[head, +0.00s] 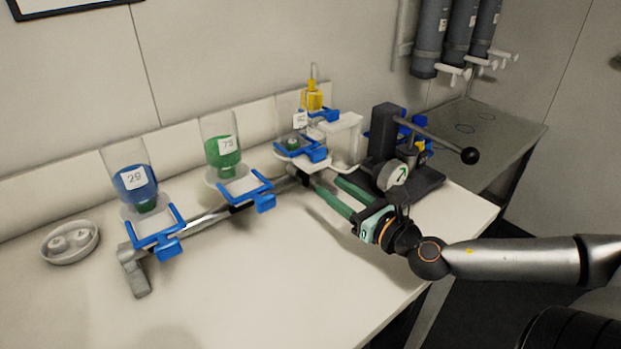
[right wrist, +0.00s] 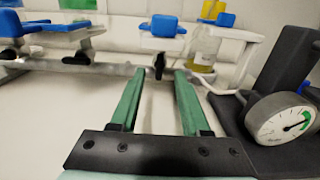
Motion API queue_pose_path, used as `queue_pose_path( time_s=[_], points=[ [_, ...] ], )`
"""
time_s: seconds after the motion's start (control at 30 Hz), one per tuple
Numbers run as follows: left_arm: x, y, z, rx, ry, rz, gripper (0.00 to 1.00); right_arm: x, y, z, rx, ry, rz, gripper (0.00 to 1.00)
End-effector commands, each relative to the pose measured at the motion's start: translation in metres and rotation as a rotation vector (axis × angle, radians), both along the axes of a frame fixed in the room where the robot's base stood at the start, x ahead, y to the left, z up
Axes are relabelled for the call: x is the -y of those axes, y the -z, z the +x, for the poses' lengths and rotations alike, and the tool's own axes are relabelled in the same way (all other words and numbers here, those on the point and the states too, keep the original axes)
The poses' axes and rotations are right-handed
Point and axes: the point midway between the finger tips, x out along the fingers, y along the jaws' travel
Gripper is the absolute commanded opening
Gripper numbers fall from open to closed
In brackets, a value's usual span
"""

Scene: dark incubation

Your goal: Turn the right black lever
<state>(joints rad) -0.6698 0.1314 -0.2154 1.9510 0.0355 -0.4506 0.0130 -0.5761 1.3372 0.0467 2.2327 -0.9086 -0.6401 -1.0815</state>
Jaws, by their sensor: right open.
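The right black lever (right wrist: 159,66) is a small dark handle on the grey pipe (right wrist: 115,70), below a blue holder. In the right wrist view it shows upright between my right gripper's fingertips, seemingly a little beyond them; contact cannot be told. My right gripper (head: 328,182) has long green fingers, open and empty, and reaches low over the table toward the pipe's right end. In the head view the lever is small and hard to make out there. Two more black levers, a middle one (right wrist: 78,58) and a left one (right wrist: 8,52), sit farther left along the pipe. My left gripper is not in view.
A black press with a round gauge (head: 395,174) and a long ball-ended handle (head: 470,156) stands close to the right of my right gripper. Blue (head: 134,183) and green (head: 222,155) bottles stand inverted over the pipe. The white table (head: 245,290) is clear in front.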

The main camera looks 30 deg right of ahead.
Motion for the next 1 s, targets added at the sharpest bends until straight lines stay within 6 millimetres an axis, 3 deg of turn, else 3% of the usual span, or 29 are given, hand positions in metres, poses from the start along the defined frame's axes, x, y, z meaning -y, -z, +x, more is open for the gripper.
queue_pose_path(
  time_s=[0.3, 1.0],
  points=[
    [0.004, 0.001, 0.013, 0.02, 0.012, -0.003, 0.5, 0.001, 0.0, 0.019, 0.002, 0.007, 0.0, 0.46],
    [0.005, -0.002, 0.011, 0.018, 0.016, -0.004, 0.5, -0.003, -0.002, 0.067, 0.002, 0.005, 0.003, 0.46]
  ],
)
